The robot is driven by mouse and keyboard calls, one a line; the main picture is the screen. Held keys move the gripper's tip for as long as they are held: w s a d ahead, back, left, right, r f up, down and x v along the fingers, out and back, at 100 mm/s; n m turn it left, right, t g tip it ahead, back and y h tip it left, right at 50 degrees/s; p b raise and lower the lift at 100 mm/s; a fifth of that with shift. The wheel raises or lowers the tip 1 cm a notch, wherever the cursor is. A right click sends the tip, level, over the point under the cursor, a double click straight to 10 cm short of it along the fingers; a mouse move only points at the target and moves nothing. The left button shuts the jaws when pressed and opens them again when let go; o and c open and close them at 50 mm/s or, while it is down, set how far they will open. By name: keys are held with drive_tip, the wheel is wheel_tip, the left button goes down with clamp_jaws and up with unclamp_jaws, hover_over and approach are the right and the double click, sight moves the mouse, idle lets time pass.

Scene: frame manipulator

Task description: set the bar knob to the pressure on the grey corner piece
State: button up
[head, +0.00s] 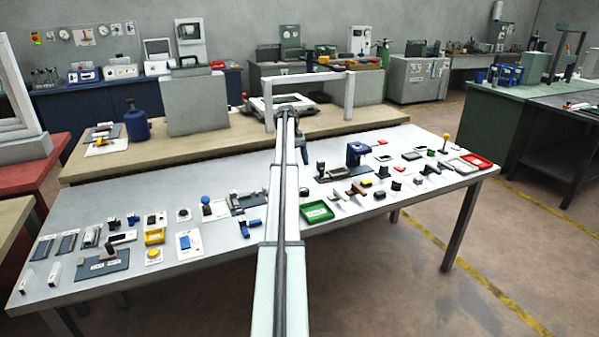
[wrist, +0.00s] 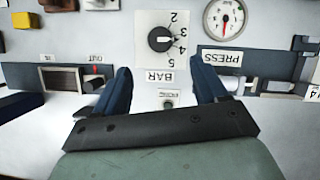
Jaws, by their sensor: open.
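The bar knob (wrist: 160,39) is a round black dial on a white plate marked BAR, with the figures 2 to 5 along its right side. Its white mark points right, near 3 and 4; the exact setting is hard to tell. My gripper (wrist: 160,76) is open and empty, its two blue fingers apart below the knob in the wrist view, not touching it.
A round gauge (wrist: 225,18) with a red needle sits right of the knob, above a PRESS label (wrist: 221,58). Dark fixtures flank the fingers. A partly cut-off white tag (wrist: 313,92) is at the right edge. The grey table (head: 165,268) holds many small parts.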

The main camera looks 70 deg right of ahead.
drive_tip(key=shift+w+d+r, duration=0.1)
drive_tip(key=shift+w+r, duration=0.05)
drive_tip(key=shift+r, duration=0.3)
drive_tip(key=n+t+h, duration=0.3)
drive_tip(key=n+t, duration=0.2)
drive_tip(key=t, duration=0.3)
approach(304, 189)
drive_tip(key=shift+m, duration=0.3)
drive_tip(key=x, duration=0.8)
drive_tip(key=shift+f, duration=0.35)
drive_tip(key=shift+c, duration=0.4)
